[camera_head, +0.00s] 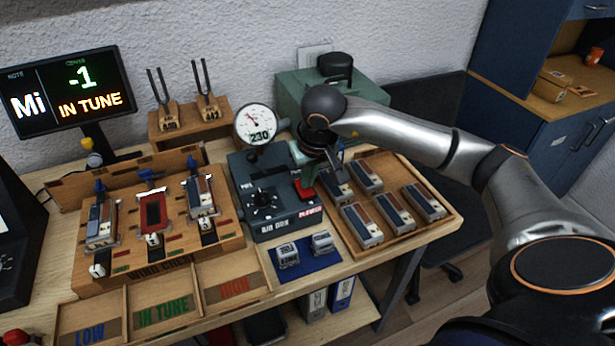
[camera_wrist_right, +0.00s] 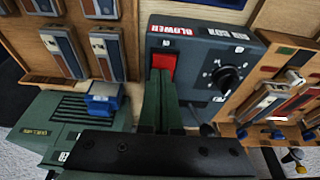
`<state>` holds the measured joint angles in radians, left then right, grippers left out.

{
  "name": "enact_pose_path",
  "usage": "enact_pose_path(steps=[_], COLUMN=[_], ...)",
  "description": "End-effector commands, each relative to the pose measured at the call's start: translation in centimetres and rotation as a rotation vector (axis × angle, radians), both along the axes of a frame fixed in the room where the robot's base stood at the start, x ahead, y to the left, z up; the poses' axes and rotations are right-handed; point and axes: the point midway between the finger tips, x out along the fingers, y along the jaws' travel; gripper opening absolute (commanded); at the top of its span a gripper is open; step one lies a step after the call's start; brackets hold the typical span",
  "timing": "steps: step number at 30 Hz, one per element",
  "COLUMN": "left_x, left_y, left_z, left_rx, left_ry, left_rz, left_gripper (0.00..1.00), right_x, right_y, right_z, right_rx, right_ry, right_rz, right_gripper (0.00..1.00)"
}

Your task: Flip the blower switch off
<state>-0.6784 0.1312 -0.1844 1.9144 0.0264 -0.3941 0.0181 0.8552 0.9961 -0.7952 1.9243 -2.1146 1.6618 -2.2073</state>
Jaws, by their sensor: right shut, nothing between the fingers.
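The blower switch is a red rocker (camera_head: 305,190) on the top right of the dark wind box (camera_head: 284,220), beside a red BLOWER label. In the right wrist view, the switch (camera_wrist_right: 163,63) sits just beyond my fingertips. My right gripper (camera_head: 306,174) is shut and empty, right at the switch. In the right wrist view, its two green fingers (camera_wrist_right: 159,76) lie together and overlap the switch's near edge. I cannot tell whether they touch it or which way the rocker is tipped. My left gripper is not in view.
A round gauge (camera_head: 256,125) reading 230 stands behind the box. A wooden tray (camera_head: 418,236) with several reed blocks lies to the right, the wind chest (camera_head: 165,262) to the left. A green machine (camera_head: 291,98) stands behind. A display (camera_head: 67,93) reads "IN TUNE".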

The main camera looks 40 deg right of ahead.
Motion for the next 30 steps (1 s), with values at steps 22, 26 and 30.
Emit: enact_pose_path(steps=[22,26,30], left_x=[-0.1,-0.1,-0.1], left_y=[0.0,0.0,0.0], left_z=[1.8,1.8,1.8], left_rx=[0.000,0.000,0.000], left_ry=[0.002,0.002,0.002], left_rz=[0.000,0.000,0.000], left_gripper=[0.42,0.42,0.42], right_x=[-3.7,-3.9,-3.9], right_y=[0.8,0.8,0.8], right_z=[12.7,13.0,13.1], right_rx=[0.000,-0.001,-0.001], right_ry=[-0.003,-0.001,0.000], right_rz=[-0.007,-0.008,-0.008], right_gripper=[0.00,0.00,0.00])
